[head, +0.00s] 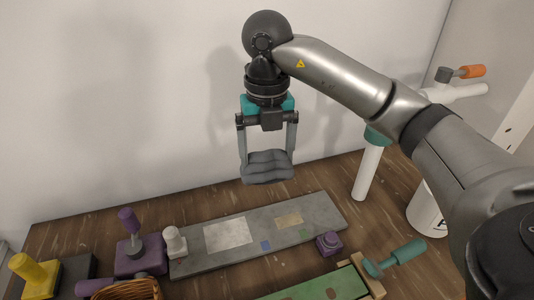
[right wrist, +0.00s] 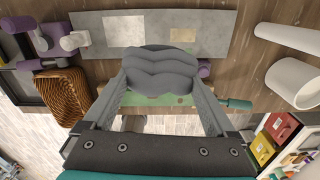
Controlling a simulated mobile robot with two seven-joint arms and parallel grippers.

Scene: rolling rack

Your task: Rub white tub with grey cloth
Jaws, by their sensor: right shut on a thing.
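The grey cloth (head: 267,168) is a folded, bulging pad held between the fingers of my right gripper (head: 266,155). It hangs above the back of the wooden table, clear of the grey board below. In the right wrist view the cloth (right wrist: 160,70) sits between both fingertips. The white tub (head: 426,212) stands upright at the right of the table, partly hidden behind my right arm, with part of a dark letter on its side. It also shows at the right of the right wrist view (right wrist: 294,83). The gripper is left of the tub and apart from it. My left gripper is out of view.
A teal-handled tool (head: 402,253) lies in front. Purple and yellow pieces and a wicker basket (head: 128,290) are at left.

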